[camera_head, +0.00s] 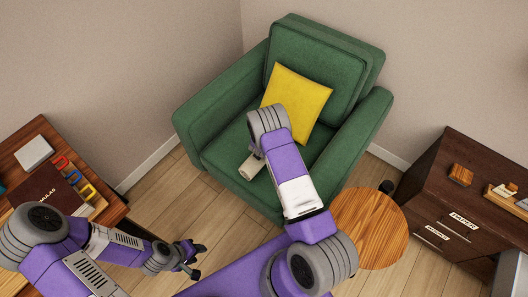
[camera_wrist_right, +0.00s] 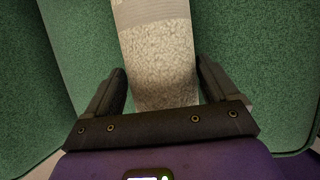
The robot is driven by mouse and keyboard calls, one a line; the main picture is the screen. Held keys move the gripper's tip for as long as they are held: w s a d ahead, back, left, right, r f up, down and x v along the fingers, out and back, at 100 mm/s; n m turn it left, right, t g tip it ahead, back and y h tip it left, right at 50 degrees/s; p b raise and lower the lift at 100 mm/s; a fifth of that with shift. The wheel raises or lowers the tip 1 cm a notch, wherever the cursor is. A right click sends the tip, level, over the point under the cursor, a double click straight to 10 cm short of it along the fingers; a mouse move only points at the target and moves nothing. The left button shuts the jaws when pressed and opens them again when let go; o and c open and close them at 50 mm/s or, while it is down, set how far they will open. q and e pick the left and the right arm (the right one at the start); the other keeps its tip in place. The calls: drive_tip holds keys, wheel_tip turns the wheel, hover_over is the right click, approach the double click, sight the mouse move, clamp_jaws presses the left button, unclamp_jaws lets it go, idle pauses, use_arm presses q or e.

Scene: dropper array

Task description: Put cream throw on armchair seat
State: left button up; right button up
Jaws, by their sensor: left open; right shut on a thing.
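The green armchair (camera_head: 222,97) stands in the corner with a yellow cushion (camera_head: 302,97) against its backrest. My right arm reaches over the seat and hides part of it. The cream throw (camera_head: 251,167) shows over the front left of the seat, beside my right wrist. In the right wrist view my right gripper (camera_wrist_right: 161,78) is shut on the cream throw (camera_wrist_right: 158,45), with a finger on each side and green upholstery around it. I cannot tell whether the throw touches the seat. My left gripper (camera_head: 191,262) is open and empty, low over the floor.
A round wooden side table (camera_head: 385,228) stands right of the armchair. A dark drawer cabinet (camera_head: 445,190) with small wooden items is at the right. Bare floor (camera_head: 160,190) lies between desk and chair.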

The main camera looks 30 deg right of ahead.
drive_tip(key=shift+f, duration=0.25)
drive_tip(key=o, duration=1)
drive_tip(key=shift+c, duration=0.2)
drive_tip(key=shift+r, duration=0.15)
drive_tip(key=shift+r+p, duration=0.25)
drive_tip(key=shift+p, duration=0.1)
drive_tip(key=p+v, duration=0.3)
drive_tip(key=v, duration=0.9)
drive_tip(key=s+a+m+g+y, duration=0.3)
drive_tip(key=s+a+m+y, duration=0.4)
drive_tip(key=s+a+m, duration=1.2)
drive_tip(key=s+f+m, duration=0.1)
drive_tip(key=s+m, duration=0.2)
drive_tip(key=m, duration=0.2)
drive_tip(key=shift+s+a+m, duration=0.3)
drive_tip(key=shift+m, duration=0.1)
